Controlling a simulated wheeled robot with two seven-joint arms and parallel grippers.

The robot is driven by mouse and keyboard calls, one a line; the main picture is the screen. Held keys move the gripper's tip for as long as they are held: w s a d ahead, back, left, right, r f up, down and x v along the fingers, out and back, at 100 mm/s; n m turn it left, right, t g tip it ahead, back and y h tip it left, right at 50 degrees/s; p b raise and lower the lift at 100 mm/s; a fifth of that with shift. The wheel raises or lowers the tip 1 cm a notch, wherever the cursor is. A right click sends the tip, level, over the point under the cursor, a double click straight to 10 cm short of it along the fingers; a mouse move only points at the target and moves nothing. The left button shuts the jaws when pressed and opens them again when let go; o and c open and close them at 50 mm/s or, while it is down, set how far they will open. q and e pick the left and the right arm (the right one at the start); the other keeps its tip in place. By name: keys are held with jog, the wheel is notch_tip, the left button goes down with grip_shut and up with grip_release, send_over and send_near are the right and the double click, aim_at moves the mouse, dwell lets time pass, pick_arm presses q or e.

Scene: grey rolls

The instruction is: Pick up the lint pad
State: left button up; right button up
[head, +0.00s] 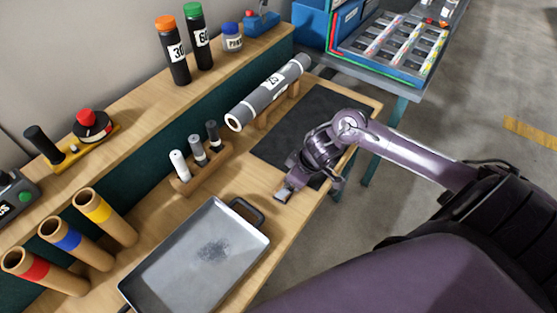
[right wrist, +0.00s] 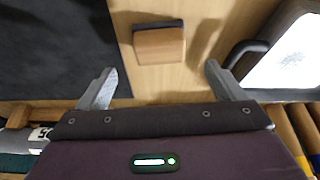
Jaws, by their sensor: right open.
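The lint pad, a small wooden block with a dark strip along one side (right wrist: 158,45), lies on the bench in the right wrist view. It sits beyond my right gripper (right wrist: 160,82), roughly centred between the fingertips. The two fingers are spread wide with nothing between them, and no contact with the block shows. In the head view my right gripper is low over the bench, between the dark mat (head: 285,135) and the metal tray (head: 175,275); it largely hides the block there. My left gripper is not in view.
The tray's handle (head: 247,211) is close to my right gripper. A rack (head: 207,171) with several small cylinders and a grey roll (head: 270,92) on a stand are farther back. Cardboard tubes (head: 105,218) stand at the left. The bench's front edge runs just right of the gripper.

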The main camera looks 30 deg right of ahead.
jog(key=shift+a+f, duration=0.2)
jog(key=shift+f, duration=0.65)
jog(key=x, duration=0.5)
jog(key=shift+w+d, duration=0.15)
jog(key=shift+w, duration=0.05)
jog(key=shift+s+r, duration=0.1)
jog(key=shift+s, duration=0.05)
jog(key=shift+c, duration=0.7)
jog(key=c, duration=0.9)
